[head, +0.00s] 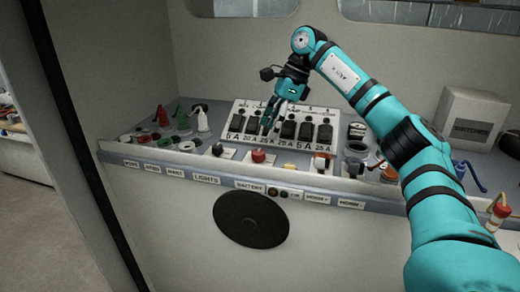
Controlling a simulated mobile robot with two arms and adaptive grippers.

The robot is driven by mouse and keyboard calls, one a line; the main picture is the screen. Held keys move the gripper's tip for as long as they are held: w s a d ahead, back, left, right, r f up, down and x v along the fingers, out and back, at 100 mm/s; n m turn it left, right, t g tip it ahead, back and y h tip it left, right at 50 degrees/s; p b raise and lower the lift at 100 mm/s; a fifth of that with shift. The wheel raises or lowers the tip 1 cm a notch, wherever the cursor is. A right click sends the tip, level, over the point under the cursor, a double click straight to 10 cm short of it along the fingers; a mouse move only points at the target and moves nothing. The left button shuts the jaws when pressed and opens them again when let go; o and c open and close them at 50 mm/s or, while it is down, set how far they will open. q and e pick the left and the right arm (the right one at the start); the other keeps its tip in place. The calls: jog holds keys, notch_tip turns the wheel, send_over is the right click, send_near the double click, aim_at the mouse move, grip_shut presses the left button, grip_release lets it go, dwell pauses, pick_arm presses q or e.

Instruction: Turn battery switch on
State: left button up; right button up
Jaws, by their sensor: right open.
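A red knob (259,156) on a small white plate sits near the front edge of the console, a little above the "BATTERY" label (250,187). It appears to be the battery switch; its setting is too small to tell. My right gripper (268,125) is open and empty, pointing down. In the picture it is above and slightly right of the red knob, in front of the breaker panel (285,126), and apart from the knob. My left gripper is out of the picture.
Several red, green and white fittings (180,122) stand at the console's left. A black-handled switch (217,150) is left of the red knob, and an orange-and-white piece (322,161) is to its right. A "SWITCHES" box (470,118) stands at the back right.

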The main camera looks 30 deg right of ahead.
aim_at(259, 152)
jog(key=p+x, duration=0.1)
jog(key=x, duration=0.7)
jog(key=shift+c, duration=0.2)
jog(key=shift+r, duration=0.1)
jog(key=c, duration=1.1)
